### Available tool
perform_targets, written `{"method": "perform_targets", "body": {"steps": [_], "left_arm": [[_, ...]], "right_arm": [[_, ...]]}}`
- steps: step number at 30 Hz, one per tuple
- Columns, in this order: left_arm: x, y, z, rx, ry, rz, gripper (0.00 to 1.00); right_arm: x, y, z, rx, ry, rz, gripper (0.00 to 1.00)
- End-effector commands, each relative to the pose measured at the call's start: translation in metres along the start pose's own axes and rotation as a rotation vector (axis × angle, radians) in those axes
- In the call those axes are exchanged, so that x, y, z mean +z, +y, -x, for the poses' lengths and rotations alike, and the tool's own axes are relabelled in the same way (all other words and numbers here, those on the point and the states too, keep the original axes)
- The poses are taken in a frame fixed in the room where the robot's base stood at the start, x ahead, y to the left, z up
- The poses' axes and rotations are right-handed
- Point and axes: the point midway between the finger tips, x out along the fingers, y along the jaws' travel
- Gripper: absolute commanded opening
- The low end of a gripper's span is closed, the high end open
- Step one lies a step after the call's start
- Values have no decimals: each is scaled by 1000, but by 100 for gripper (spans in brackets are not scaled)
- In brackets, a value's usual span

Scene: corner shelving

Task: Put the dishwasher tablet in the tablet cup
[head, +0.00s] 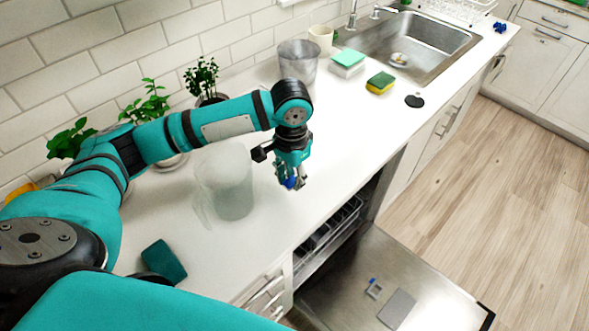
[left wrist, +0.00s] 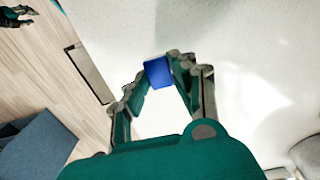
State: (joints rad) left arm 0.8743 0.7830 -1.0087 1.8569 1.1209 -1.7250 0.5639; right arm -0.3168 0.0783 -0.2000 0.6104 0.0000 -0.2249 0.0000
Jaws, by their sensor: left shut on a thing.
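The dishwasher tablet (left wrist: 158,72) is a small blue block. My left gripper (left wrist: 157,75) is shut on it, with a finger on either side. In the head view the left gripper (head: 291,181) points down above the counter near its front edge, and the tablet's blue shows between the fingertips. The tablet cup (head: 374,290) is a small grey recess on the inside of the lowered dishwasher door, below and to the right of the gripper. A small blue mark shows at its upper edge. Part of my right gripper (left wrist: 15,17) shows at the left wrist view's corner; its opening is unclear.
The open dishwasher door (head: 340,272) lies below the counter, with a grey flat plate (head: 397,308) beside the cup. A frosted container (head: 225,185) stands left of the gripper. Another clear container (head: 298,65), sponges (head: 380,82) and a sink (head: 425,45) are farther back.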

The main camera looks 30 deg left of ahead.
Motion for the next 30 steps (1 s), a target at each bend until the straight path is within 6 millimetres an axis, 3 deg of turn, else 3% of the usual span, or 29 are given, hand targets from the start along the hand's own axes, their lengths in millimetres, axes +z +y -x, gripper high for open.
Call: {"method": "perform_targets", "body": {"steps": [4, 9, 14, 18, 28, 29, 30], "left_arm": [[-21, -17, -1, 0, -1, 1, 5], [-28, -24, -6, 1, -1, -1, 5], [-27, -23, -27, 0, -3, -1, 5], [-27, -24, -38, -1, 0, -2, 5], [-27, -23, -41, 0, 0, -1, 5], [-27, -23, -42, 0, 0, -1, 26], [-28, -23, -42, 0, 1, -2, 31]], "right_arm": [[7, 0, 6, 0, -10, 1, 40], [-19, 6, 8, 7, 29, 1, 40], [-36, 8, 16, 9, 56, 1, 40], [-32, 8, 18, 9, 49, 1, 40], [-14, 5, 18, 5, 20, 1, 40], [-13, 4, 18, 5, 20, 1, 40], [-13, 4, 18, 5, 20, 1, 40]]}}
